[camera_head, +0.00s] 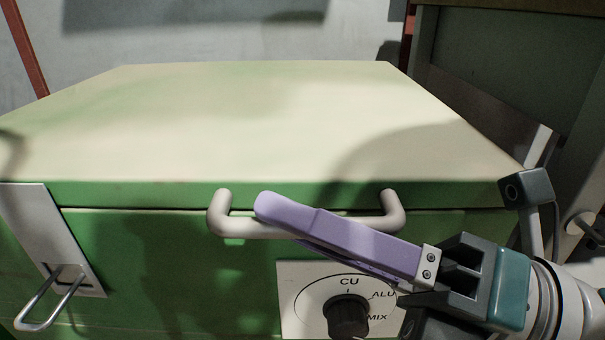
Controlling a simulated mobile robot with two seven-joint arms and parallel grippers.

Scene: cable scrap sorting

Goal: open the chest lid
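The chest lid (270,110) is a broad pale top with a green front edge, lying closed on the green chest body (180,265). A pale bar handle (238,228) is fixed at its front edge. My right gripper (268,212) reaches in from the lower right. Its long purple upper finger lies across the middle of the handle bar and hides part of it. The other finger is mostly hidden beneath, so I cannot tell whether they grip the bar. My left gripper is not in view.
A black dial (348,315) on a white label panel with CU, ALU and MIX sits below the handle. A metal latch loop (50,300) hangs from a plate at the left front. A grey wall stands behind, and a dark cabinet (510,60) stands at the right.

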